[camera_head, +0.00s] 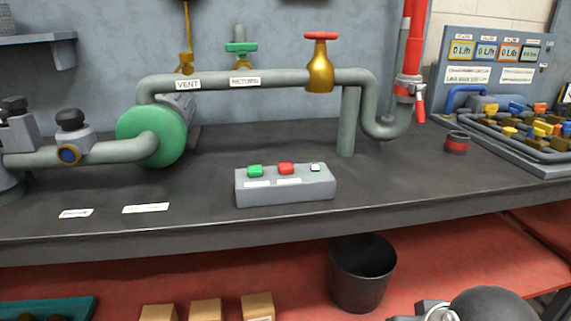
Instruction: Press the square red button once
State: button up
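The red button (286,168) is a small squarish cap on top of a grey control box (285,192). The box sits near the front edge of the dark workbench. A green button (255,170) is to its left and a small white button (315,167) to its right. White labels lie in front of the green and red buttons, too small to read. The red button is unobstructed in this view. My gripper's fingers do not show; only a rounded dark part, probably of my arm, shows at the bottom right, well below and right of the box.
A grey pipe (235,82) with a brass red-topped valve (320,70) runs behind the box. A black bin (362,275) stands below the bench. Bench space around the box is clear.

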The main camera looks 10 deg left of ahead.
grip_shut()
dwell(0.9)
